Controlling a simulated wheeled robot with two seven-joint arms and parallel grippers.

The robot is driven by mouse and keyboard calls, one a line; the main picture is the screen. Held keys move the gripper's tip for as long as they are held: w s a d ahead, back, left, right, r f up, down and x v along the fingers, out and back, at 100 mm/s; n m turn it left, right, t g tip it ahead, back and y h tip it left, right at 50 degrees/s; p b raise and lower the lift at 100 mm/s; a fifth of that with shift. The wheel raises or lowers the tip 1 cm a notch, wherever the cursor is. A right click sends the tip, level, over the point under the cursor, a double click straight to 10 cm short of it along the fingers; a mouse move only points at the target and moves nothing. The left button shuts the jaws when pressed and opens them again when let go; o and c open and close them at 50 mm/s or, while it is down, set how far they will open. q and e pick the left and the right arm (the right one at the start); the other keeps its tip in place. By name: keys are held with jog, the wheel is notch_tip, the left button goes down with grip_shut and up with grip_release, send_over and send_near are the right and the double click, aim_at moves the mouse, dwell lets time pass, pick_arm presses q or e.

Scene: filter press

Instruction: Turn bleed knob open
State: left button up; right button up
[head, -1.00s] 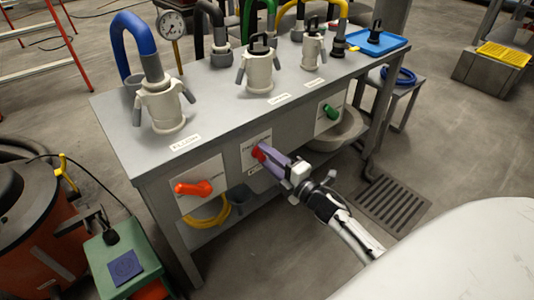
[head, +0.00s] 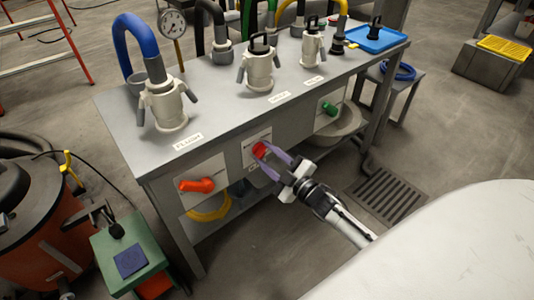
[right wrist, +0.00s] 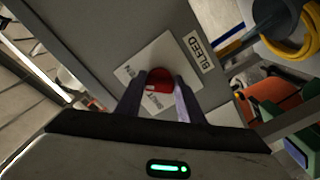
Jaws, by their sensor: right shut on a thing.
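The red bleed knob (head: 259,149) sits on a white plate on the front panel of the grey bench. In the right wrist view the knob (right wrist: 159,80) shows between two purple fingers, beside a BLEED label (right wrist: 199,52). My right gripper (head: 265,154) is shut on the knob, one finger on each side of it. The fingers cover part of the knob and its plate, and the plate's print is only partly readable. My left gripper is not in view.
An orange-red handle (head: 196,185) is left of the knob and a green knob (head: 329,107) is right of it. White fittings (head: 167,108) with hoses stand on the bench top (head: 222,105). A yellow hose coil (head: 209,208) lies below.

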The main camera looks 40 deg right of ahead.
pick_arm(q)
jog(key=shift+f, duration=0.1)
pick_arm(e)
jog(key=shift+m, duration=0.3)
jog(key=o, duration=1.1)
jog(key=shift+c, duration=0.2)
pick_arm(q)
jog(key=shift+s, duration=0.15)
pick_arm(e)
jog(key=shift+s, duration=0.2)
pick_arm(q)
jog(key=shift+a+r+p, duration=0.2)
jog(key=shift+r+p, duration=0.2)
jog(key=shift+p, duration=0.55)
pick_arm(e)
jog(key=s, duration=1)
jog(key=shift+d, duration=0.4)
